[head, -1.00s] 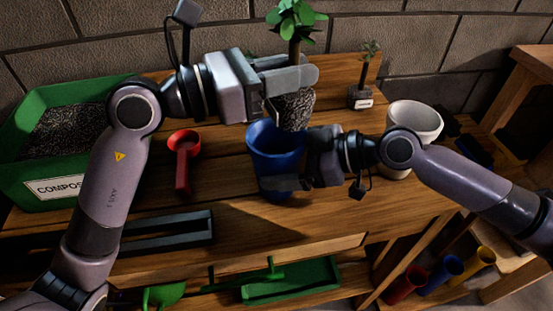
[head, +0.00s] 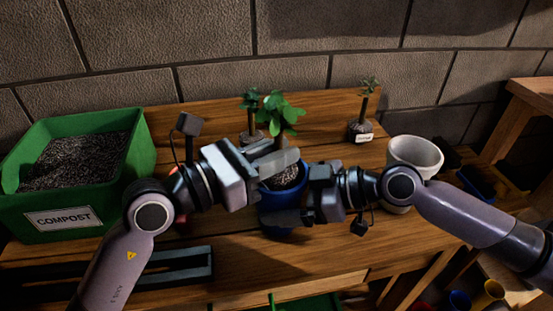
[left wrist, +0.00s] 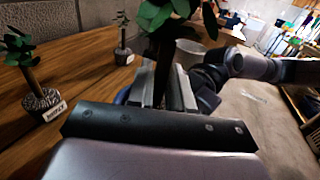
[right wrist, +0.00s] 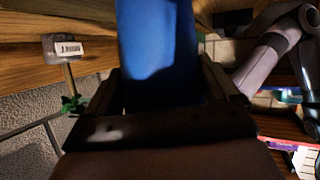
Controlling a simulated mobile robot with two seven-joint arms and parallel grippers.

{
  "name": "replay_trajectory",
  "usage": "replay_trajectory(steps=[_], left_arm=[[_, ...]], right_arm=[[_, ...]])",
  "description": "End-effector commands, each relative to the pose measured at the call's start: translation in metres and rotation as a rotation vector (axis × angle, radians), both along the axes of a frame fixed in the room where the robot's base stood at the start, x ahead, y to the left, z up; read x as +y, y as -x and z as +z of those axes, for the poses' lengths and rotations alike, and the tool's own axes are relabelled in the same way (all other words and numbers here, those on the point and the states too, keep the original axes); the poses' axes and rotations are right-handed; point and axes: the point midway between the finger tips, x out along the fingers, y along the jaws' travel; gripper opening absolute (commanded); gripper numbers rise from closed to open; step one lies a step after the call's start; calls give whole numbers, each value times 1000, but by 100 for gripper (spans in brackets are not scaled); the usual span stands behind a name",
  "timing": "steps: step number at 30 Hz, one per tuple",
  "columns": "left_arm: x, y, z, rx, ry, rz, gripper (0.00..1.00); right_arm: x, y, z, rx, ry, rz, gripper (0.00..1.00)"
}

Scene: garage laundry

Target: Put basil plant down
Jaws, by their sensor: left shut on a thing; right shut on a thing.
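The basil plant (head: 281,110) has green leaves, a brown stem and a dark root ball. It stands upright with its root ball (head: 285,178) at the mouth of the blue pot (head: 282,197). My left gripper (head: 284,161) is shut on the plant's stem just above the root ball; the stem (left wrist: 163,70) also rises between its fingers in the left wrist view. My right gripper (head: 282,213) is shut on the blue pot, whose blue wall (right wrist: 157,50) fills the space between the fingers in the right wrist view. How deep the root ball sits is partly hidden by the fingers.
A green compost bin (head: 50,218) stands at the left of the wooden bench. Two small labelled plants, one at back centre (head: 250,118) and one at back right (head: 365,108), stand behind. A white pot (head: 415,155) is behind my right arm. A dark tray (head: 180,268) lies in front.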

Motion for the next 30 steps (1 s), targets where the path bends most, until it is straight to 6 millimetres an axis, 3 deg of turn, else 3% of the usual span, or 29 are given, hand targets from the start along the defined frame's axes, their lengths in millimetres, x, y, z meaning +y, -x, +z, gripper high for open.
replay_trajectory(steps=[3,14,15,17,30], left_arm=[[0,0,-13,1,2,1,0],[0,0,-16,-2,2,1,0],[0,0,-18,-1,0,0,24],[0,0,-17,-1,0,0,43],[6,3,-15,-1,-1,3,46]], right_arm=[[0,0,-1,1,3,1,54],[0,0,-2,1,4,1,54],[0,0,-2,1,4,1,54],[0,0,-2,1,4,1,54],[0,0,-2,1,4,0,54]])
